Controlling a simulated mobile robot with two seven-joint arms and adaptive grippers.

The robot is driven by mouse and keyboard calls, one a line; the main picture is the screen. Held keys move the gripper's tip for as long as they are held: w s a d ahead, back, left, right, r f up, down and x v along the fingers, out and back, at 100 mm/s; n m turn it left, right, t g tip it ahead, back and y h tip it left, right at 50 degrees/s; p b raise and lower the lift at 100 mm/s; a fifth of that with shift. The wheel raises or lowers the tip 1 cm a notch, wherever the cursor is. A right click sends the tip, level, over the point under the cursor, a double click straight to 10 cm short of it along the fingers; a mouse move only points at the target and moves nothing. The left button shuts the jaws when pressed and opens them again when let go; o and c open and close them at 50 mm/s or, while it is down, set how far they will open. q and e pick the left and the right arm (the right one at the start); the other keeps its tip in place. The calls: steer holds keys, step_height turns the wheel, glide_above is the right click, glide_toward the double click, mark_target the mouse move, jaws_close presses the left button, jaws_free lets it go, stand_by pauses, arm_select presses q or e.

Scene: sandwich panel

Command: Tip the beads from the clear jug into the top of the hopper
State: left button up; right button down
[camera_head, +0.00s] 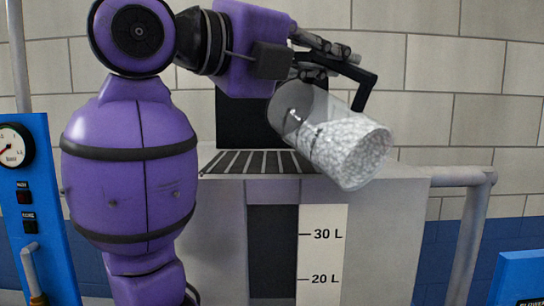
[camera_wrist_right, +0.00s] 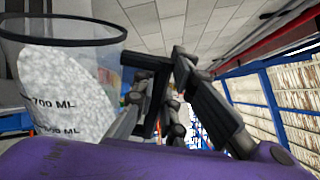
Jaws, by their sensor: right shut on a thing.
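The clear jug (camera_head: 300,106) with its black handle (camera_head: 366,92) is held in the air, tilted, in front of and above the right part of the hopper top. White beads (camera_head: 352,150) gather in its lower right end in the head view. No beads are seen falling. My right gripper (camera_head: 335,62) is shut on the handle. The wrist view shows the jug's dark rim (camera_wrist_right: 65,30), the beads (camera_wrist_right: 60,90) and ML marks. The grey hopper (camera_head: 390,215) has a slatted grate (camera_head: 258,162) on top, partly behind the jug. My left gripper is not in view.
A dark upright panel (camera_head: 240,125) stands behind the grate. A level scale (camera_head: 322,250) is on the hopper front. A grey rail (camera_head: 468,215) stands at right. A blue panel with a gauge (camera_head: 12,146) is at left, and another blue box (camera_head: 515,275) is at lower right.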

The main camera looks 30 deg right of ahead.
steer(key=shift+w+n, duration=0.3)
